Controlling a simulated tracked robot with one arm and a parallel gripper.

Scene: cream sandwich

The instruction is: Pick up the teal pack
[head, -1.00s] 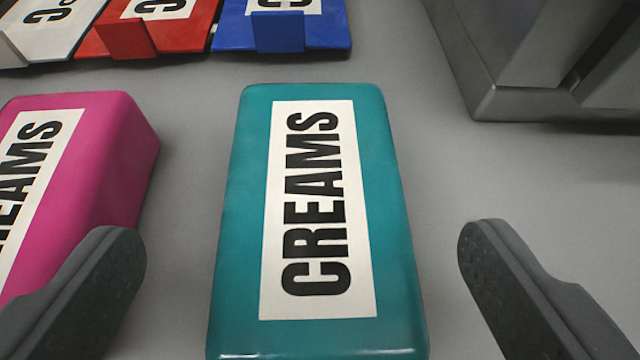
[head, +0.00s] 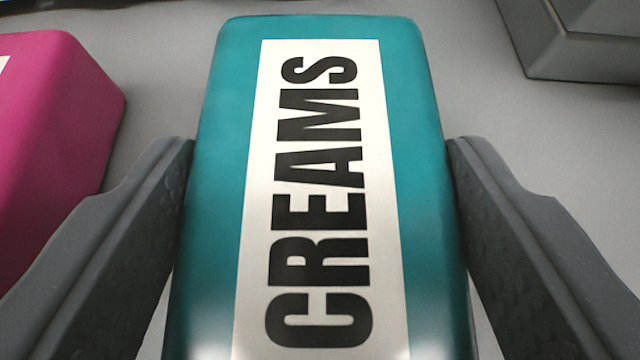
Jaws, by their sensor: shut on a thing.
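The teal pack (head: 222,130) fills the middle of the head view, with a white label reading "CREAMS". Its near end runs out of the bottom of the picture. My gripper (head: 320,150) has one dark grey finger on each side of the pack. The fingers are shut on its long sides. I cannot tell whether the pack is clear of the surface.
A magenta pack (head: 65,120) lies to the left, close to my left finger. A grey metal block (head: 590,45) stands at the upper right. The grey surface (head: 170,60) is bare between the magenta and teal packs.

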